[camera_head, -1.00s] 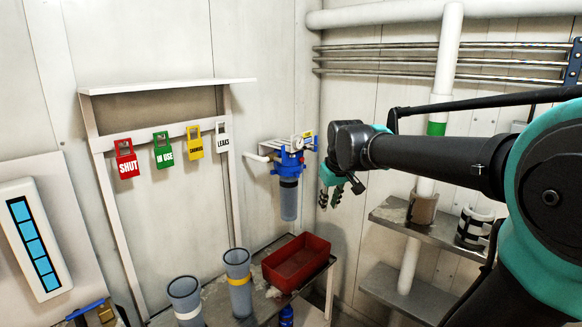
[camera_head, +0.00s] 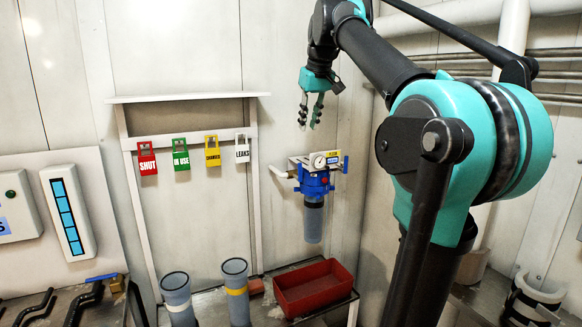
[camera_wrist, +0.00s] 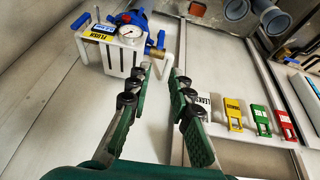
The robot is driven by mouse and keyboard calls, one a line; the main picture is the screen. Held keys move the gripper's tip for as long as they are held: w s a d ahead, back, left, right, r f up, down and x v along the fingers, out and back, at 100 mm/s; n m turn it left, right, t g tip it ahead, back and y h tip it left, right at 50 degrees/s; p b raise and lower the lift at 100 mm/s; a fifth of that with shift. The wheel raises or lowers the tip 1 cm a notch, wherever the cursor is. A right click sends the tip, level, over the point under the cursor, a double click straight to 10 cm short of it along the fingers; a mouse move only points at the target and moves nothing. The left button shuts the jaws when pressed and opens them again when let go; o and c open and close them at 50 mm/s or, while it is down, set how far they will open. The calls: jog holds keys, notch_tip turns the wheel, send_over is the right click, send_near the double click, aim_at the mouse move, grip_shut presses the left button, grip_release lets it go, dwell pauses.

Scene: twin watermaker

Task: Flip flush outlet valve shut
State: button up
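A blue filter unit (camera_head: 315,185) with a white bracket and round gauge hangs on the back wall. In the wrist view its bracket (camera_wrist: 122,52) carries a yellow FLUSH label (camera_wrist: 98,36). One blue valve handle (camera_wrist: 80,21) is on the label's side; it shows at the unit's right in the head view (camera_head: 345,165). Another blue handle (camera_wrist: 155,52) is on the other side, at the left in the head view (camera_head: 293,173). I cannot tell either valve's setting. My gripper (camera_head: 309,124) is open and empty, above the unit and apart from it; its fingers (camera_wrist: 162,72) point toward it.
SHUT, IN USE, yellow and LEAKS tags (camera_head: 147,158) hang on a rack left of the unit. The wall around the unit's front is clear.

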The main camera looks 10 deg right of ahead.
aim_at(300, 177)
jog(key=x, duration=1.7)
jog(key=shift+a+f, duration=0.1)
jog(key=shift+f, duration=0.1)
jog(key=shift+c, duration=0.5)
grip_shut()
